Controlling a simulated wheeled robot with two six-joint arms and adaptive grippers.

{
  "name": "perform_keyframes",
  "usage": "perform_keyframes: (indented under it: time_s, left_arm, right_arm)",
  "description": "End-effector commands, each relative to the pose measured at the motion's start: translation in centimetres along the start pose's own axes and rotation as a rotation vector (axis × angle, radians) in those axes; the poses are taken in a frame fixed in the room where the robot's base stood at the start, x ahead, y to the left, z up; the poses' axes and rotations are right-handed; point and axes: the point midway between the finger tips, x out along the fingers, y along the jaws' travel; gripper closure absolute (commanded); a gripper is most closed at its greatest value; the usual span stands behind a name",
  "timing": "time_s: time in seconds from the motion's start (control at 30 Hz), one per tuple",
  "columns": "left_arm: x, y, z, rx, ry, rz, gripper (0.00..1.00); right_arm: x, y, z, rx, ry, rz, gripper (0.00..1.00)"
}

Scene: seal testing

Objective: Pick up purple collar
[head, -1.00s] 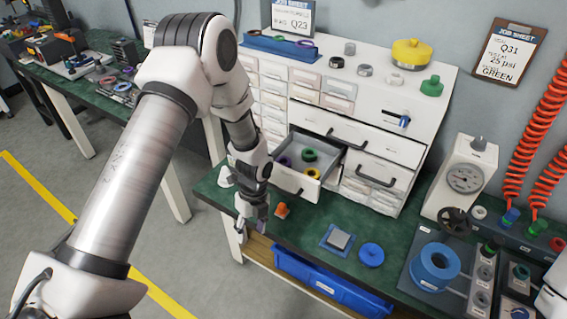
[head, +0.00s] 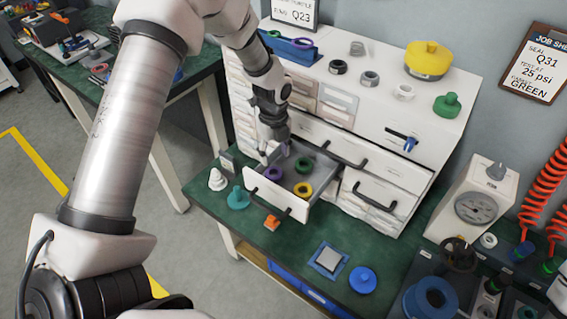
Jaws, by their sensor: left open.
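A purple ring-shaped collar (head: 273,174) lies in the open drawer (head: 277,199), at its left side. A green ring (head: 303,165) and a yellow ring (head: 303,189) lie in the same drawer to its right. My left gripper (head: 274,155) is open, pointing down over the left back part of the drawer, close above the purple collar in the picture. I see nothing held between its fingers, and I cannot tell the exact height gap. My right gripper is out of view.
The white drawer cabinet (head: 400,128) stands behind the open drawer. On the green bench are a teal part (head: 238,198), an orange part (head: 272,222), a square plate (head: 328,259) and a blue disc (head: 362,280). A pressure gauge unit (head: 474,205) stands at right.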

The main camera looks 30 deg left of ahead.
Motion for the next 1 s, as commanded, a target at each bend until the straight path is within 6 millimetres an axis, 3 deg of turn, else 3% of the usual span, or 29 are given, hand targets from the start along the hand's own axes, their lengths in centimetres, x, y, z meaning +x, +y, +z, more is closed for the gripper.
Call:
perform_keyframes:
  time_s: [0.4, 0.67, 0.8, 0.83, 1.0]
  left_arm:
    - [6.4, 0.1, 0.0, 0.000, 0.001, 0.003, 0.45]
    - [7.2, 0.0, 0.0, 0.000, 0.000, 0.000, 0.45]
    - [7.2, 0.0, 0.0, 0.000, 0.000, 0.000, 0.91]
    - [7.2, 0.0, 0.0, 0.000, 0.000, 0.000, 0.97]
    - [7.2, 0.0, 0.1, 0.000, 0.000, 0.000, 0.97]
  right_arm:
    - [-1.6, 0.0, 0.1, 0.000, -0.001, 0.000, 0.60]
    - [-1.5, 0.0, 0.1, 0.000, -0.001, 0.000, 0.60]
    - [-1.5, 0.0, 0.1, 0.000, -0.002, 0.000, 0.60]
    - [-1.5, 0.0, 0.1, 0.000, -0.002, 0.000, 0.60]
    - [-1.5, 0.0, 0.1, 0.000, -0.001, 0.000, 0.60]
